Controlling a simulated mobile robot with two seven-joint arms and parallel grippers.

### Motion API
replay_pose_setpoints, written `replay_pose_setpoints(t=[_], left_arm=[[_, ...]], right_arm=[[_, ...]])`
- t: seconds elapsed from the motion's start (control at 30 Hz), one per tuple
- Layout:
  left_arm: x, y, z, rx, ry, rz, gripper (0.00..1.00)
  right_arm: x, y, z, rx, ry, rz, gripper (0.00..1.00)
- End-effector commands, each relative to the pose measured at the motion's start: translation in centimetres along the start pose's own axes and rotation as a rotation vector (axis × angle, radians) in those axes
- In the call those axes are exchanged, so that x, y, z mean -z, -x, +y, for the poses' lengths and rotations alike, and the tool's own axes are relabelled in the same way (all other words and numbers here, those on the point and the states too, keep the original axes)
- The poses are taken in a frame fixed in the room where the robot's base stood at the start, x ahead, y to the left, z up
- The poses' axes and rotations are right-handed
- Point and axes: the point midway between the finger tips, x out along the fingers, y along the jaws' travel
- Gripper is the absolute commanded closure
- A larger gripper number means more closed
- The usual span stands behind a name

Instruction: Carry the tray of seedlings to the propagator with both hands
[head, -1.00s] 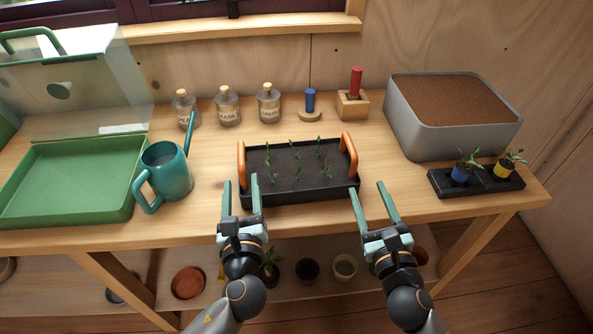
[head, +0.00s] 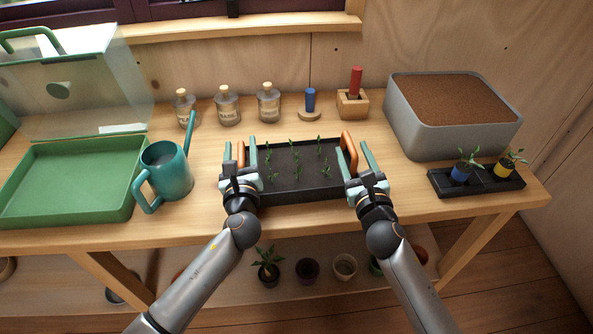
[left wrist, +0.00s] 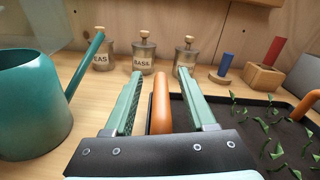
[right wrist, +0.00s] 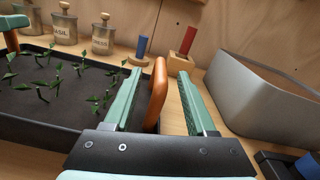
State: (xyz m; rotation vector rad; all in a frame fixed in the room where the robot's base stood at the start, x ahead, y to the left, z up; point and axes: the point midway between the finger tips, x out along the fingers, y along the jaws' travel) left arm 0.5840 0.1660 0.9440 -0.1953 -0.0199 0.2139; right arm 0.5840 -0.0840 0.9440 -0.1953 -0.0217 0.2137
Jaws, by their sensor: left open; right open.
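The black seedling tray (head: 300,198) sits on the wooden bench with several green seedlings and an orange handle at each end. My left gripper (head: 240,150) is open, its fingers on either side of the left handle (left wrist: 160,103), which stands between them in the left wrist view. My right gripper (head: 356,152) is open around the right handle (right wrist: 156,95); in the right wrist view the handle lies nearer the left finger. The green propagator base (head: 75,180) is at the left, empty, with its clear lid (head: 90,85) raised behind it.
A teal watering can (head: 168,172) stands between the propagator and the tray. Labelled bottles (head: 228,106), a blue peg (head: 310,102) and a red-handled tool in a block (head: 352,103) line the back. A grey soil bin (head: 450,140) and a small pot holder (head: 475,182) are at the right.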

Motion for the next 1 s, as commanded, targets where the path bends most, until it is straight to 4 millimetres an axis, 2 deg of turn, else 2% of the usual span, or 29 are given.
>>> replay_pose_setpoints(t=[0.1, 0.6, 1.0], left_arm=[[-0.01, 0.02, -0.01, 0.0, 0.0, 0.0, 0.44], [-0.02, 0.05, -0.01, 0.0, 0.0, -0.001, 1.0], [0.0, 0.05, 0.0, 0.0, 0.0, 0.0, 1.0]], right_arm=[[0.01, 0.02, 0.0, 0.0, 0.0, 0.0, 0.44], [0.04, 0.05, -0.02, 0.001, 0.0, 0.001, 1.0], [0.07, 0.05, -0.04, 0.001, 0.001, 0.001, 1.0]])
